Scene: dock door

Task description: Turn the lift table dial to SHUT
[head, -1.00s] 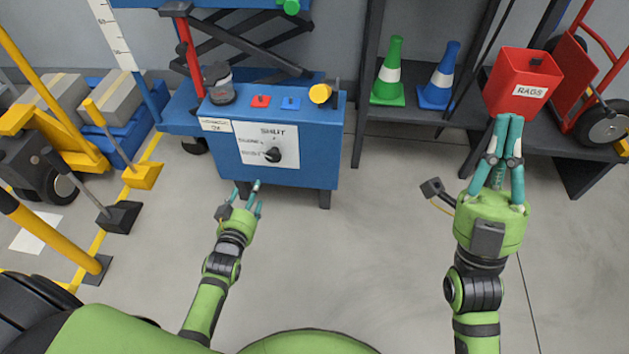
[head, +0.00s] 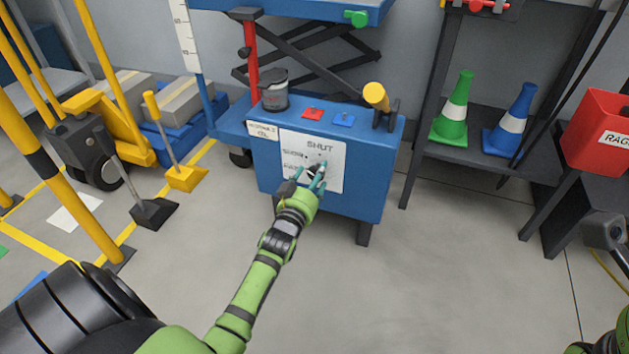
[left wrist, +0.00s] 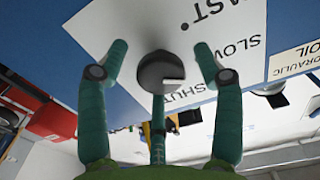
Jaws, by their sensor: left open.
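The dark round dial (left wrist: 157,70) sits on a white label plate (left wrist: 95,22) marked SHUT, SLOW and FAST, upside down in the left wrist view. A pale notch shows on its lower right side; I cannot tell exactly which word it points to. In the head view the plate (head: 333,155) is on the front of the blue lift table (head: 362,200). My left gripper (head: 311,176) is open in front of the dial and partly hides it. In the left wrist view its fingers (left wrist: 160,47) stand on both sides of the dial, apart from it.
Green (head: 453,115) and blue (head: 510,122) cones stand on the shelf to the right. The floor in front is clear.

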